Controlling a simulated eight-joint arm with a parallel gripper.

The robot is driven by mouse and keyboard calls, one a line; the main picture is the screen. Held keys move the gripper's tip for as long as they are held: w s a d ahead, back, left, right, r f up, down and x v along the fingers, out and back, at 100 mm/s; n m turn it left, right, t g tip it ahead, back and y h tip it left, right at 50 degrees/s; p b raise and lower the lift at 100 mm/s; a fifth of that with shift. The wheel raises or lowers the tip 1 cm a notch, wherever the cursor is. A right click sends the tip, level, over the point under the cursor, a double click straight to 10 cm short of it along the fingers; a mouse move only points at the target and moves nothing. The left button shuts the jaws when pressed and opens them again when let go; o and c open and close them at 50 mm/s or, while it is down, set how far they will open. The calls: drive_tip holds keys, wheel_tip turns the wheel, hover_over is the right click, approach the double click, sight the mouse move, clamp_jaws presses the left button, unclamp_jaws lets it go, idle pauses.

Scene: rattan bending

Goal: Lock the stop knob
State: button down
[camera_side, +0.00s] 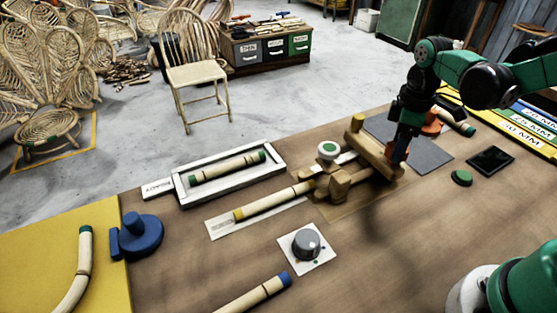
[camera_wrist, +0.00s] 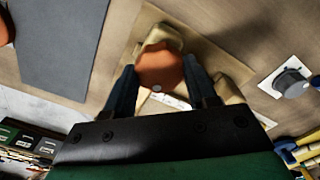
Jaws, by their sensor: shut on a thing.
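The orange stop knob (camera_wrist: 160,66) sits on the tan wooden bending fixture (camera_wrist: 150,20). In the wrist view, the two dark fingers of my gripper (camera_wrist: 158,78) stand on either side of the knob and are shut on it. In the side view, my gripper (camera_side: 398,158) reaches down to the right end of the wooden fixture (camera_side: 372,152); the fingers mostly hide the knob there. A pale ruled strip shows beside the knob in the wrist view, partly covered by a finger. The knob's lock state cannot be told.
A rattan pole (camera_side: 270,203) with a yellow end lies left of the fixture. A grey dial (camera_side: 306,245) on a white plate stands in front. A white tray (camera_side: 228,199) holds a green-ended pole. A grey mat (camera_side: 430,154), green button (camera_side: 461,178) and dark tablet (camera_side: 490,160) lie right.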

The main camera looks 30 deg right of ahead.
drive_tip(key=shift+m, duration=1.6)
drive_tip(key=shift+c, duration=1.3)
unclamp_jaws()
drive_tip(key=shift+r, duration=2.85)
